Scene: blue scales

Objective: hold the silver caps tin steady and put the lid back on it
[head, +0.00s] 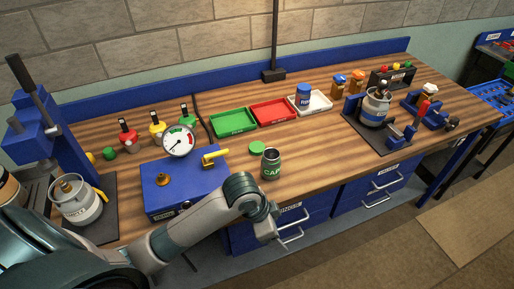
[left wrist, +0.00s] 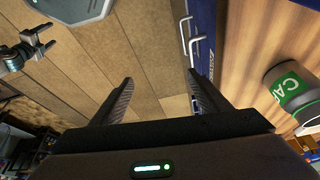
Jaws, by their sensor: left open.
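The silver caps tin (head: 271,165) has a green band lettered CAPS. It stands upright and open near the front edge of the bench. It also shows at the right edge of the left wrist view (left wrist: 291,90), partly cut off. A round green lid (head: 257,148) lies on the bench just behind and left of the tin. My left gripper (left wrist: 160,78) is open and empty, in front of the bench edge and apart from the tin. In the head view its fingers are hard to make out. A grey claw-like part, seemingly my right gripper (left wrist: 47,39), shows small at upper left; its opening is unclear.
A blue box with a gauge (head: 185,185) stands left of the tin. Green (head: 234,133), red (head: 287,119) and white trays (head: 322,107) lie behind, with a blue-lidded jar (head: 303,97) at the white one. A clamp stand holding a canister (head: 375,107) is right. Bench between is clear.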

